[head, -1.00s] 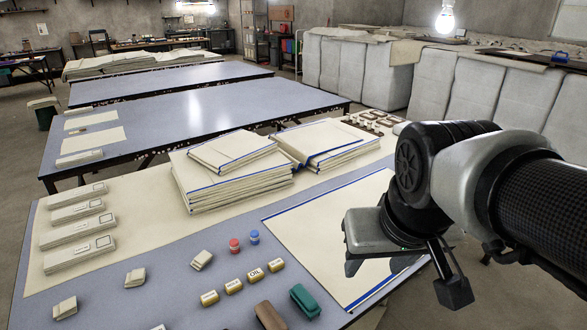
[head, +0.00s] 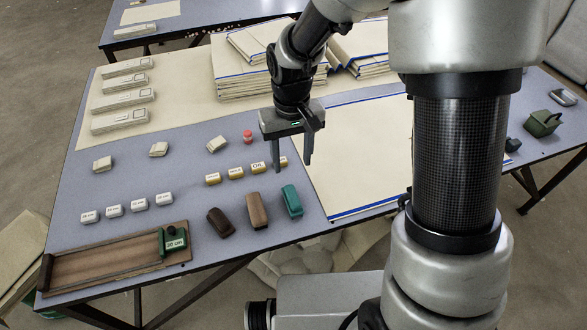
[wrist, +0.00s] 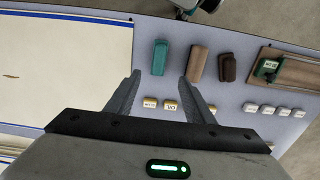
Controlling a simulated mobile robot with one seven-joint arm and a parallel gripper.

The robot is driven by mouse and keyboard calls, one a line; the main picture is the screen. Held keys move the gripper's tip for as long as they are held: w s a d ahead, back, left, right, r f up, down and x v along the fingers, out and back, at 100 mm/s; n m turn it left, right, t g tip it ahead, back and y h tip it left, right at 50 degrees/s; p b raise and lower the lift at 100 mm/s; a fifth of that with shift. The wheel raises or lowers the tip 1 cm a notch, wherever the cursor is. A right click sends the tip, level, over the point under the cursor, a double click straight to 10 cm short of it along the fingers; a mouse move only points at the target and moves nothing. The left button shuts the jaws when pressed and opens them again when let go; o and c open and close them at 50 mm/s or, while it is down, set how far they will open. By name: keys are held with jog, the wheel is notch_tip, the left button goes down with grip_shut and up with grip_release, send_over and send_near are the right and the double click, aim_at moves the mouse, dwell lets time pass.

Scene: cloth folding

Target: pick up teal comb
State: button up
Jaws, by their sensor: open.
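The teal comb (head: 292,201) is a small rounded teal block lying on the blue-grey table near its front edge, right of a tan block and a dark brown block. In the wrist view the teal comb (wrist: 159,57) lies beyond my fingertips, between their lines. My gripper (head: 292,168) is open and empty, pointing down above the table, a little behind the comb and apart from it. The open fingers also show in the wrist view (wrist: 161,78).
A tan block (head: 257,211) and a dark brown block (head: 221,223) stand close left of the comb. Small yellow labelled blocks (head: 236,173) lie behind. A cream sheet with blue edges (head: 350,150) lies right. A wooden tray (head: 105,268) with a green block is front left.

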jog(key=b, duration=0.2)
send_near(292, 195)
jog(key=f, duration=0.5)
jog(key=shift+s+f, duration=0.2)
jog(key=shift+s, duration=0.1)
jog(key=shift+w+f, duration=0.15)
jog(key=shift+f, duration=1.35)
jog(key=shift+w+f, duration=0.15)
jog(key=shift+f, duration=1.35)
jog(key=c, duration=1)
notch_tip(292, 195, up, 10)
jog(key=shift+r+p, duration=0.1)
jog(key=shift+p, duration=0.4)
jog(key=shift+o, duration=0.6)
jog(key=shift+d, duration=0.1)
